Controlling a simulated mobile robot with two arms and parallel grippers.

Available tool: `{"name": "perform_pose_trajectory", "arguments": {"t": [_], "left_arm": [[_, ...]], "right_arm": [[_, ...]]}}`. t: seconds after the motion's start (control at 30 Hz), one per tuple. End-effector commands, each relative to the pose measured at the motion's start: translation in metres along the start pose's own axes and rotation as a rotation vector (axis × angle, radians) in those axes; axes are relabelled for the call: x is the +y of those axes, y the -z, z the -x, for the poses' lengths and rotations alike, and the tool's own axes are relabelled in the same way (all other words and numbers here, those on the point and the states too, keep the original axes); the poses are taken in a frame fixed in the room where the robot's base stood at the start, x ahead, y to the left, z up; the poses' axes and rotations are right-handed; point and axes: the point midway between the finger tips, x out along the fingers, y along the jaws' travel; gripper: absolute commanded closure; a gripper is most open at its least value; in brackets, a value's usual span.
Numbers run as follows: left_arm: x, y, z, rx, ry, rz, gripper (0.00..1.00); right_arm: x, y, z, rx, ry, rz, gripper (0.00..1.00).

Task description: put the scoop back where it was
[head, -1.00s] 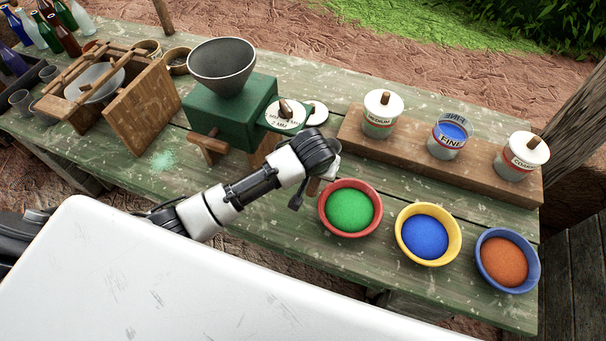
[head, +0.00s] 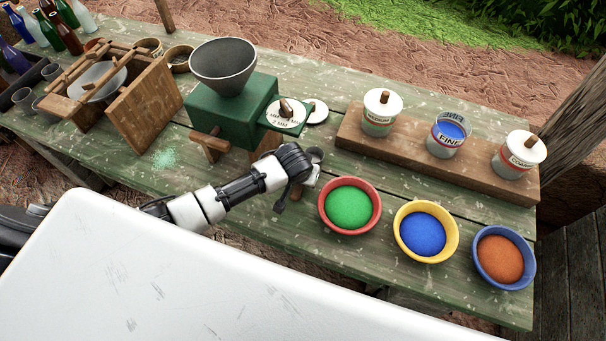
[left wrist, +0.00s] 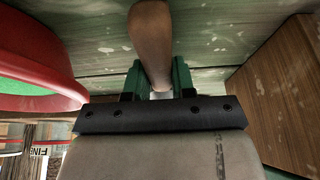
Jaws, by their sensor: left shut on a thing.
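The gripper is shut on the scoop beside the red bowl of green powder (head: 349,204), over the green table. My wrist hides part of the scoop and the fingers in the head view. I cannot tell whether the scoop touches the table. My right gripper is not in view.
A yellow bowl of blue powder (head: 425,231) and a blue bowl of orange powder (head: 503,258) stand to the right. Labelled jars, including the FINE jar (head: 446,137), stand on a wooden rack (head: 350,134). The green grinder (head: 232,108) is close behind my left wrist.

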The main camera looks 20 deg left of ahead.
Motion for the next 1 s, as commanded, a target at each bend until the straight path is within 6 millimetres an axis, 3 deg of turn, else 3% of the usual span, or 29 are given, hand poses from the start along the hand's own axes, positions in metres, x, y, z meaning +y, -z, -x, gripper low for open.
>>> {"name": "perform_pose_trajectory", "arguments": {"t": [0.03, 0.2, 0.57, 0.77, 1.0], "left_arm": [[0.0, -0.001, -0.002, -0.001, 0.0, 0.0, 0.74], [0.0, -0.001, -0.001, -0.001, 0.0, 0.0, 0.5], [0.0, 0.001, 0.005, -0.001, 0.0, 0.0, 0.5], [0.0, 0.001, 0.035, 0.002, -0.001, -0.001, 0.5], [0.0, 0.001, 0.084, 0.001, -0.001, 0.0, 0.5]], "right_arm": [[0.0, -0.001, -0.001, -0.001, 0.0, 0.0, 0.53], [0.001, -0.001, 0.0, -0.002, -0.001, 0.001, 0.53], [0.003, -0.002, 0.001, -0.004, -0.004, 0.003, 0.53], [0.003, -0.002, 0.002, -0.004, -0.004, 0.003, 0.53], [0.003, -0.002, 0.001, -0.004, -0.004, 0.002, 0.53]]}}
